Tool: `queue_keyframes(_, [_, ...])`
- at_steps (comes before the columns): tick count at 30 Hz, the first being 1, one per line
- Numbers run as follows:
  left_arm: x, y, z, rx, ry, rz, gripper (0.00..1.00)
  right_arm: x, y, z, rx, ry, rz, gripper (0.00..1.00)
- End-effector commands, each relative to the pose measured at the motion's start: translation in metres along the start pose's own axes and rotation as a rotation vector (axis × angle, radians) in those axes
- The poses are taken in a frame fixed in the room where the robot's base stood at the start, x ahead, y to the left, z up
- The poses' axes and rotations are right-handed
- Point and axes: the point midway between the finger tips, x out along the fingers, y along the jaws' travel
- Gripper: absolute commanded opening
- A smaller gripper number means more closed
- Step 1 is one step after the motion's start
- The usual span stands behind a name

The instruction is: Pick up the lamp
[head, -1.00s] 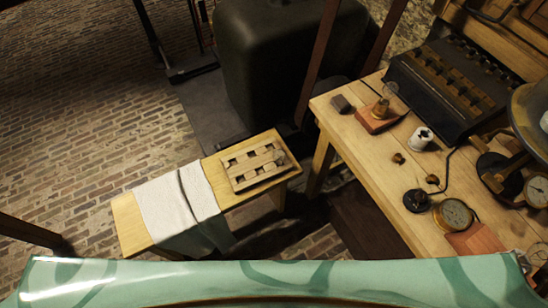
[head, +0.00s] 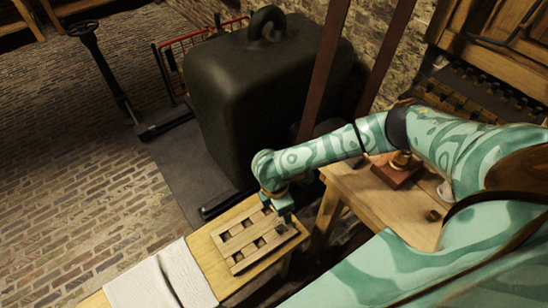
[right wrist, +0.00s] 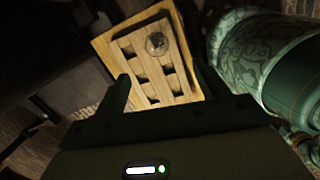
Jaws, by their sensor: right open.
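A small clear glass bulb, which looks like the lamp, sits at the far end of a slatted wooden rack; I see the bulb (right wrist: 157,43) in the right wrist view. The rack (head: 240,244) lies on a wooden bench and has several square holes; it also shows in the right wrist view (right wrist: 130,43). My right gripper (head: 284,208) is over the rack's far right end in the head view, hiding the bulb there. In the right wrist view the gripper (right wrist: 162,80) is open and empty, with the bulb ahead between its fingers. My left gripper is not in view.
A white cloth (head: 160,278) lies over the near part of the bench (head: 205,240).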

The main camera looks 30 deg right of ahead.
Motion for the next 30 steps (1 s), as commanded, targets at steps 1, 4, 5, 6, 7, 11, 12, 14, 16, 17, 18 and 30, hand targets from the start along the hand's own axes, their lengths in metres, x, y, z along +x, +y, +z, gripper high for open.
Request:
queue_keyframes(1, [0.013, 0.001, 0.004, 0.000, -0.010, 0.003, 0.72, 0.022, -0.001, -0.001, -0.001, -0.003, -0.006, 0.73])
queue_keyframes(4, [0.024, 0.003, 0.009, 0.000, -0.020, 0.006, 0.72, 0.046, -0.001, -0.001, -0.001, -0.001, -0.006, 0.73])
queue_keyframes(5, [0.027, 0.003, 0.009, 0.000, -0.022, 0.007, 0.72, 0.052, -0.001, -0.001, 0.000, -0.001, -0.005, 0.73])
queue_keyframes(6, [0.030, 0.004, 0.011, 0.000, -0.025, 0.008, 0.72, 0.059, -0.001, -0.001, 0.000, -0.002, -0.005, 0.73])
queue_keyframes(7, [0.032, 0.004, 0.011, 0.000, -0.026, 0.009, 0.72, 0.063, -0.001, -0.001, 0.000, 0.000, -0.004, 0.73])
queue_keyframes(11, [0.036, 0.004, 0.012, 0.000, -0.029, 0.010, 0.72, 0.073, 0.000, -0.001, -0.001, 0.000, -0.002, 0.73])
queue_keyframes(12, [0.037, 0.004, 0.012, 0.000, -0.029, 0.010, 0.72, 0.074, 0.000, -0.001, -0.001, 0.001, -0.001, 0.73])
queue_keyframes(14, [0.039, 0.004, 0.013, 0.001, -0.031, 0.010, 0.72, 0.077, 0.001, -0.001, -0.001, 0.001, 0.000, 0.73])
queue_keyframes(16, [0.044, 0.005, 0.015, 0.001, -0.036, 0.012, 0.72, 0.084, 0.003, -0.002, -0.001, 0.001, -0.001, 0.73])
queue_keyframes(17, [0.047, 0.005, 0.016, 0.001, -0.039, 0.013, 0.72, 0.089, 0.004, -0.002, -0.001, 0.001, -0.001, 0.73])
queue_keyframes(18, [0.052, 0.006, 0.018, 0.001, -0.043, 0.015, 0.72, 0.096, 0.005, -0.002, -0.001, 0.000, -0.002, 0.73])
queue_keyframes(30, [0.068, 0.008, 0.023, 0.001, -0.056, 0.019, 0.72, 0.124, 0.008, -0.002, 0.001, 0.002, 0.001, 0.73])
